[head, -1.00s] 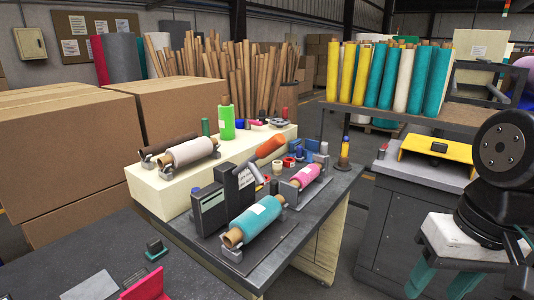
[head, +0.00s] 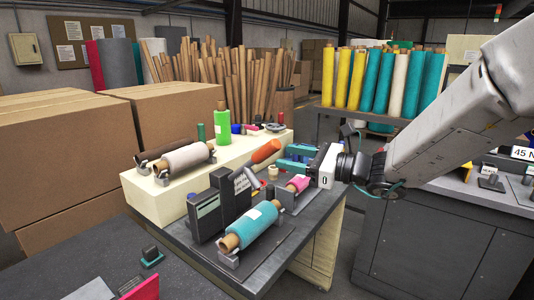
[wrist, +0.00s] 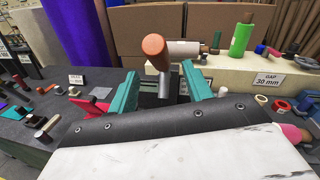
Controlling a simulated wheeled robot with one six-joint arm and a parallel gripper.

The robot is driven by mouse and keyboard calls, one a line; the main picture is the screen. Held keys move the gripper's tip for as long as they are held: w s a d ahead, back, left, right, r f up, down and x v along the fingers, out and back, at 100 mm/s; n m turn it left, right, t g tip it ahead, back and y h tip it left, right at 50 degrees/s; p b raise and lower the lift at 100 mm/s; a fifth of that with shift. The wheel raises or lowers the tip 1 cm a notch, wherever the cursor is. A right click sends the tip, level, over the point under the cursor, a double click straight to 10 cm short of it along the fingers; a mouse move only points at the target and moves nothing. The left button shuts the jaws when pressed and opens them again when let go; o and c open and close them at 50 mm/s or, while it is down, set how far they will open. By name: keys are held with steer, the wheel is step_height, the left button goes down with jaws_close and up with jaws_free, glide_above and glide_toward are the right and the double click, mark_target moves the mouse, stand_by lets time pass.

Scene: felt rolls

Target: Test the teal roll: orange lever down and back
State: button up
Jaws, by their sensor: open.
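The teal roll (head: 252,225) lies on brown cores in grey cradles on the dark bench in the head view. I cannot make it out in the wrist view. The orange lever (head: 266,151) stands raised behind the tester, its grip tilted up to the right. In the wrist view the orange lever (wrist: 155,50) rises on a grey rod between the two teal fingers. My gripper (head: 284,155) is open just right of the lever's grip in the head view. The wrist view shows the open gripper (wrist: 162,78) with no visible finger contact on the lever.
A pink roll (head: 298,183) lies in its cradle below my gripper. A cream shelf block (head: 155,205) carries a white roll (head: 187,157) and a green roll (head: 220,122). The dark tester box (head: 205,212) stands left of the teal roll.

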mark_target(267, 152)
steer(key=x, duration=0.6)
steer(key=shift+w+a, duration=0.15)
steer(key=shift+a, duration=0.2)
jaws_close()
steer(key=shift+r, duration=0.1)
